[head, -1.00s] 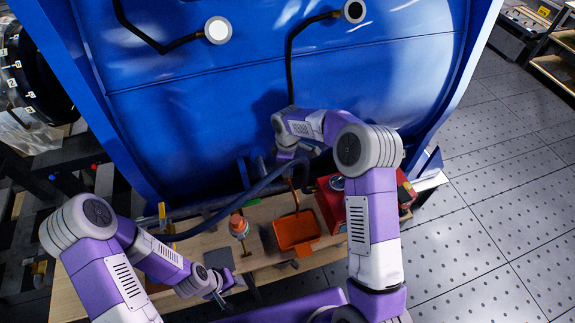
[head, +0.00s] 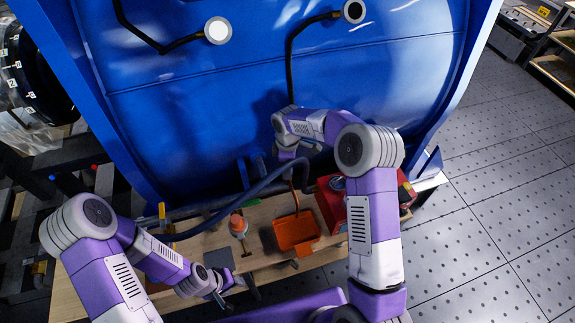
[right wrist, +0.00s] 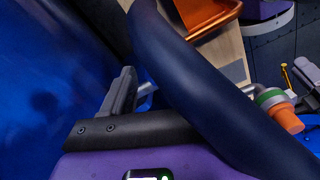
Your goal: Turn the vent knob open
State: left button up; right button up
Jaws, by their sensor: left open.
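I cannot make out a vent knob for certain in either view. My right gripper (head: 290,170) is low at the front of the blue tank (head: 200,120), mostly hidden by its own wrist in the head view. In the right wrist view, one dark finger (right wrist: 121,95) shows, and a thick dark blue hose (right wrist: 205,85) crosses in front and hides the rest of the jaws. The hose also runs past the gripper in the head view (head: 232,200). My left gripper (head: 224,297) is open and empty near the bench's front edge, away from the tank.
Two round fittings with black hoses are higher on the tank. Open floor lies to the right.

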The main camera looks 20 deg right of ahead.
notch_tip(320, 180, up, 8)
jog(key=shift+f, duration=0.25)
dwell(0.5)
jog(key=shift+s, duration=0.1)
